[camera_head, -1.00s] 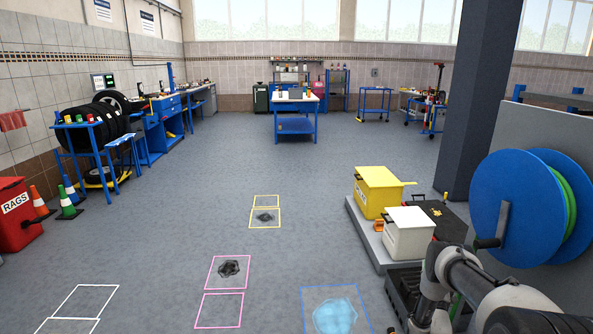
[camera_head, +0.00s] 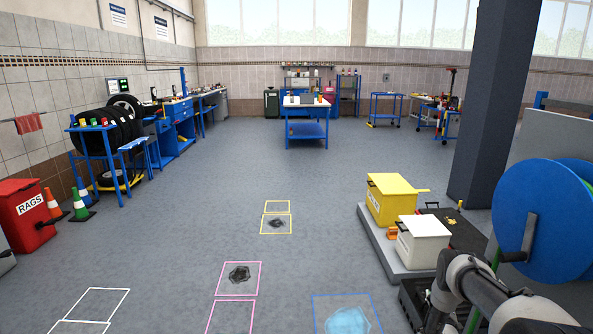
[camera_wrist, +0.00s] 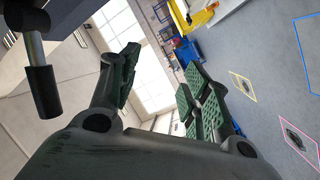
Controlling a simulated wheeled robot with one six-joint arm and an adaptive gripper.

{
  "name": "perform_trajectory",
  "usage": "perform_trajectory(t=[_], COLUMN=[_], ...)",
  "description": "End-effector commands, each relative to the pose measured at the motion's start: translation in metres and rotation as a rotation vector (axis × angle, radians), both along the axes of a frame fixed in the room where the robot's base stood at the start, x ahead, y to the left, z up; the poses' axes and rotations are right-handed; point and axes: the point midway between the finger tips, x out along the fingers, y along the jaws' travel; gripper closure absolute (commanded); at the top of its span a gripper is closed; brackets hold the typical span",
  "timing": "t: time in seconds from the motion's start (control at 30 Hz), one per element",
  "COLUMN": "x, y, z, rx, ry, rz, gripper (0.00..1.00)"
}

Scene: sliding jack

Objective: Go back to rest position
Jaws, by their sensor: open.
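My gripper (camera_wrist: 158,88) shows in the wrist view with its two green-padded fingers wide apart and nothing between them. The wrist view is tilted, with windows and floor seen past the fingers. In the head view my arm is at the lower right, in front of the blue reel; the gripper's fingers cannot be made out there. A dark cylindrical handle (camera_wrist: 43,90) on a metal rod hangs at the left of the wrist view, outside the fingers.
A blue reel (camera_head: 541,222) stands right of my arm. A white box (camera_head: 424,243) and a yellow box (camera_head: 391,199) sit on a low grey platform (camera_head: 382,250). Floor stains lie in pink, yellow and blue outlines. A red rags bin (camera_head: 24,215) and cones are at left. The middle floor is clear.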

Motion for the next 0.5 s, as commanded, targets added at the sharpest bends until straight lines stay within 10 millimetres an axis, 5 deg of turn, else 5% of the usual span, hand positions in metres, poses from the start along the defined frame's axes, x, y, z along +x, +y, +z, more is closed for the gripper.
perform_trajectory(t=[0.13, 0.27, 0.37, 0.5], x=[-0.024, -0.045, -0.058, -0.080], y=[0.007, 0.014, 0.022, 0.039], z=[-0.059, -0.092, -0.085, -0.032], rx=[0.147, 0.325, 0.469, 0.630], ry=[0.223, 0.480, 0.689, 0.936], rz=[-0.011, -0.050, -0.102, -0.192], gripper=[0.52, 0.52, 0.52, 0.52])
